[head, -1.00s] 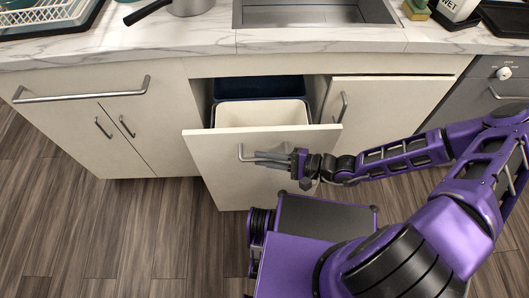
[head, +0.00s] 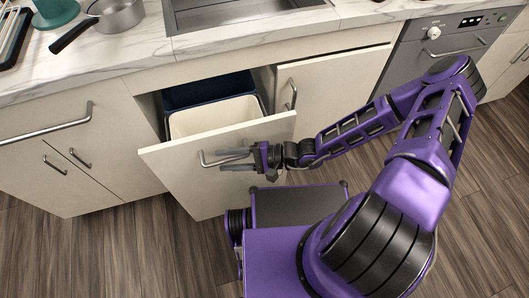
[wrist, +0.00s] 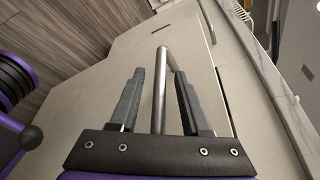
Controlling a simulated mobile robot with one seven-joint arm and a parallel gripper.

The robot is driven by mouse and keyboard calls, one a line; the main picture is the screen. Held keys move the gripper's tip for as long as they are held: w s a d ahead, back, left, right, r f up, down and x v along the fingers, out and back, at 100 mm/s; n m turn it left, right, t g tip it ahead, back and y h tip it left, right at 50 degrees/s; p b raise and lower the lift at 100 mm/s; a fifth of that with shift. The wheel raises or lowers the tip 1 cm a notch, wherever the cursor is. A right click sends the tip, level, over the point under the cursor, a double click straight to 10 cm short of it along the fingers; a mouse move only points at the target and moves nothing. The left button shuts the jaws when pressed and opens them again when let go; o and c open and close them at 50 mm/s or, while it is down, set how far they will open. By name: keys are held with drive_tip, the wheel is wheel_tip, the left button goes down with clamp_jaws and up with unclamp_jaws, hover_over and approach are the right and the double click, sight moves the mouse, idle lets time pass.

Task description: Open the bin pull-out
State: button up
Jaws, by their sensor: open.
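The bin pull-out's cream front panel (head: 190,182) stands out from the cabinet in the head view, so the pull-out is partly open. Behind the panel sit a white bin (head: 213,118) and a dark blue bin (head: 205,92). The metal bar handle (head: 206,163) is on the panel's face. My gripper (head: 224,160) is at the handle, reaching in from the right. In the wrist view the handle bar (wrist: 161,90) runs between the two fingers, with a gap visible on each side. The fingers are open. Part of the handle is hidden behind them in the head view.
Cabinet doors with handles (head: 70,160) are at left. The marble counter (head: 120,50) holds a pan (head: 115,15) and sink (head: 240,12). The wooden floor in front is clear.

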drive_tip(key=v, duration=1.7)
drive_tip(key=shift+d, duration=0.15)
drive_tip(key=shift+r, duration=0.15)
